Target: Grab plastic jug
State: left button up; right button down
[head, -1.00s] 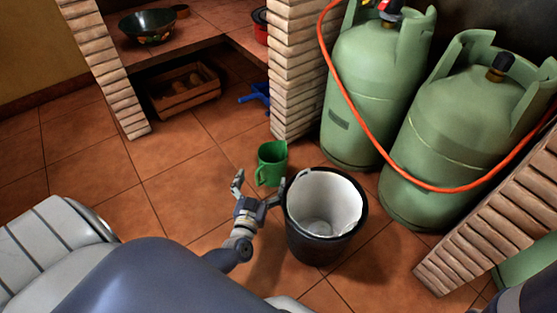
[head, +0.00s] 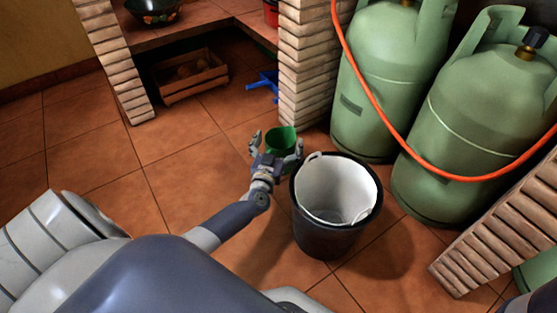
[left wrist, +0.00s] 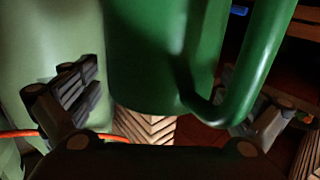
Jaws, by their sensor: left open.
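The green plastic jug (head: 281,143) stands on the tiled floor just behind the black bucket in the head view. My left gripper (head: 276,148) is open at the jug, with one finger on each side of it. In the left wrist view the jug (left wrist: 165,60) fills the space between the open fingers, its handle (left wrist: 262,65) toward the right finger. I cannot tell whether either finger touches it. The gripper hides the jug's lower part in the head view. My right gripper is not in view.
A black bucket (head: 300,220) with a white liner stands close right of my left gripper. Green gas cylinders (head: 385,75) with an orange hose stand behind it. A brick pillar (head: 303,65) rises behind the jug. Floor (head: 190,165) to the left is clear.

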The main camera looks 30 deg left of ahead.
pick_arm(q)
jog(key=shift+w, duration=0.15)
jog(key=c, duration=1.5)
jog(key=shift+c, duration=0.2)
jog(key=shift+r, duration=0.15)
